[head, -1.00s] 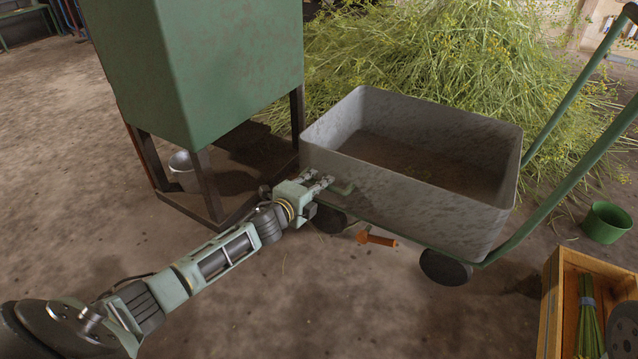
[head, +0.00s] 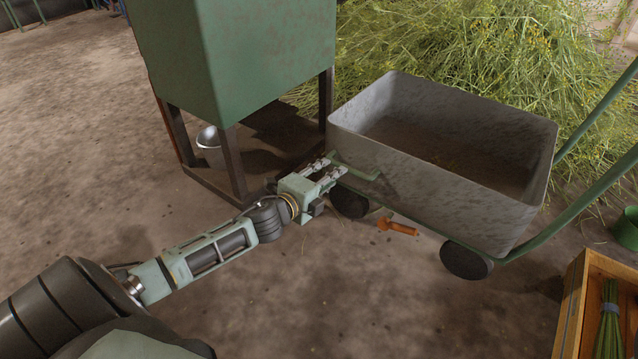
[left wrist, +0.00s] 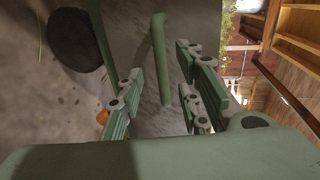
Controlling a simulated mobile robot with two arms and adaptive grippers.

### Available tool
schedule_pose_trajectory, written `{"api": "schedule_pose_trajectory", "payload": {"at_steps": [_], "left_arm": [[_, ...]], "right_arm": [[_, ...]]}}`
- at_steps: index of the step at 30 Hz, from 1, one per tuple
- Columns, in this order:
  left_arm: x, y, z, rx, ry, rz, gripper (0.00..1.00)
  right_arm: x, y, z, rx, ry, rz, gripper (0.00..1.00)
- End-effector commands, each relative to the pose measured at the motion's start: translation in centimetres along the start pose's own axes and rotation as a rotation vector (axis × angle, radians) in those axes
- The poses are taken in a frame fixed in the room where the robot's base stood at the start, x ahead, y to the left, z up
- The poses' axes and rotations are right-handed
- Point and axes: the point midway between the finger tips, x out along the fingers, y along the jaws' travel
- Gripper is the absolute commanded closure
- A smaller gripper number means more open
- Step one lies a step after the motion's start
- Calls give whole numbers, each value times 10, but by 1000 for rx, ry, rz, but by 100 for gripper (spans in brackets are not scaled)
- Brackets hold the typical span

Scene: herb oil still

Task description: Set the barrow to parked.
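The barrow has a speckled grey tub (head: 445,170), a green frame with long handles (head: 590,195) at the right, and black wheels (head: 467,260). A green bar (head: 362,172) sticks out at its left end. A small orange lever (head: 400,228) shows low beside the barrow, between the wheels. My left gripper (head: 333,170) is at the green bar, fingers apart. In the left wrist view, the green bar (left wrist: 160,60) shows between the open fingers (left wrist: 163,100); contact cannot be told. Orange (left wrist: 102,117) peeks out behind a finger there. My right gripper is out of view.
A green box on dark legs (head: 265,60) stands close left of the barrow, with a metal bucket (head: 210,145) beneath. Cut herbs (head: 460,45) are heaped behind. A wooden crate (head: 572,310) and green pot (head: 627,230) are at right. The floor in front is clear.

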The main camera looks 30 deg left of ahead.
Motion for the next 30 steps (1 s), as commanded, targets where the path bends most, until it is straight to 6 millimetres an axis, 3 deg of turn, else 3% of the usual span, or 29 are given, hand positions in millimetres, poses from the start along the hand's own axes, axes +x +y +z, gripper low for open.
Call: {"api": "schedule_pose_trajectory", "payload": {"at_steps": [3,10,30], "left_arm": [[-21,1,0,0,1,2,67],[-43,1,0,0,1,1,67],[-47,-1,-2,-4,4,-2,67]], "right_arm": [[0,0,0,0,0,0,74],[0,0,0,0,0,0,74],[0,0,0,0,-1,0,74]]}}
